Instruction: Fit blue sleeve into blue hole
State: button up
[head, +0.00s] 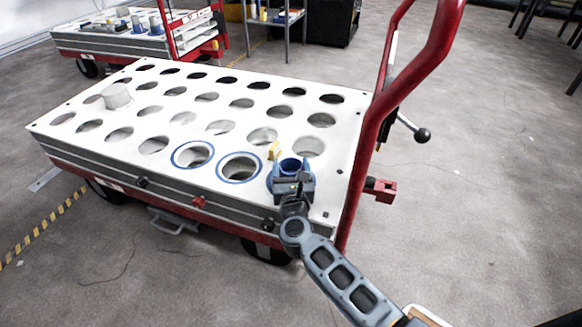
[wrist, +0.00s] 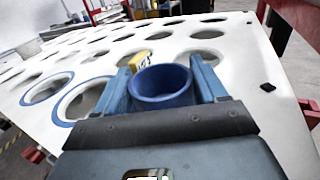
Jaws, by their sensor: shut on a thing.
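The blue sleeve (head: 290,166) is at the near right corner of the white perforated top, between the fingers of my gripper (head: 291,181). In the wrist view the sleeve (wrist: 162,90) is upright with its open end up, and a finger of my gripper (wrist: 163,88) is on each side of it. Two blue-ringed holes, the left one (head: 176,163) and the right one (head: 222,177), are open and empty to the left of the sleeve. Blue also shows around the sleeve's base, but my gripper hides whether a ring is under it and how deep the sleeve sits.
A small yellow piece (head: 273,150) is just behind the sleeve. A white cylinder (head: 116,96) stands on the far left of the top. The red handle frame (head: 365,150) rises at the right edge. Several plain holes fill the rest of the top.

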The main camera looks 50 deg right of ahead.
jog(key=shift+f+b, duration=0.4)
jog(key=o, duration=1.3)
jog(key=shift+c, duration=0.2)
jog(key=shift+p+v, duration=0.75)
jog(key=shift+v, duration=3.15)
